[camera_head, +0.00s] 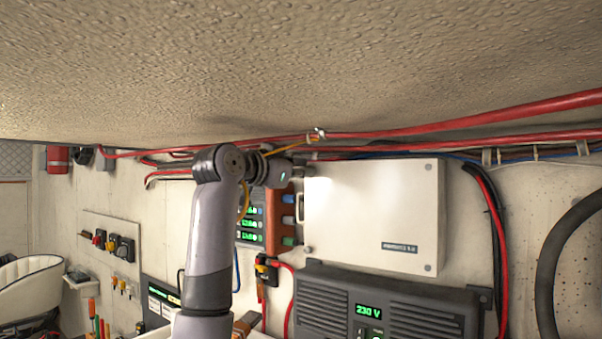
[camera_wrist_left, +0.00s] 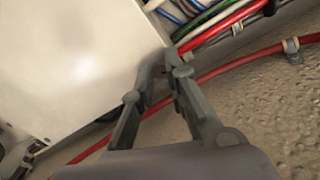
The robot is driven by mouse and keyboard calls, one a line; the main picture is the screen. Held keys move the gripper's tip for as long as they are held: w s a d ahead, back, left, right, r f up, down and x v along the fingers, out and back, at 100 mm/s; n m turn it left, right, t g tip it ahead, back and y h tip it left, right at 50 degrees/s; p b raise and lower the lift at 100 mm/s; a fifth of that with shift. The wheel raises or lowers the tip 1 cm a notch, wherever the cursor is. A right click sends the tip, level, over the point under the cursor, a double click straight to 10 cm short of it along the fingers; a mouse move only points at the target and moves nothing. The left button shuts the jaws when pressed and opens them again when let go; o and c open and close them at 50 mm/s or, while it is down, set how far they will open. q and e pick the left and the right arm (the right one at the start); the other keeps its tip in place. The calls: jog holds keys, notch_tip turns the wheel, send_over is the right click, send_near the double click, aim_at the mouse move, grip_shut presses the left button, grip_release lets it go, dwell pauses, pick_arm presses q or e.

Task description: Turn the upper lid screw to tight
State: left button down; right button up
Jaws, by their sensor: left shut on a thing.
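The white box with its flat lid (camera_head: 372,218) is on the wall right of centre in the head view; it also shows in the left wrist view (camera_wrist_left: 75,60). One lid screw shows at its upper right corner (camera_head: 428,167) and another at its lower right (camera_head: 428,268). My left gripper (camera_head: 306,160) is at the box's upper left corner. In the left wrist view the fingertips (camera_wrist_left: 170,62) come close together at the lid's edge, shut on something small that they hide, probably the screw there. Its turn position cannot be seen. My right gripper is out of view.
Red cables (camera_head: 430,128) run just above the box, under the rough ceiling (camera_head: 300,60). A grey inverter reading 230 V (camera_head: 390,305) sits below it. A panel with coloured connectors (camera_head: 281,220) is close on its left. A thick black hose (camera_head: 550,260) hangs at far right.

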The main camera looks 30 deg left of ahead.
pick_arm(q)
jog(key=shift+m+p, duration=0.95)
jog(key=shift+m, duration=4.25)
jog(key=c, duration=1.6)
grip_release()
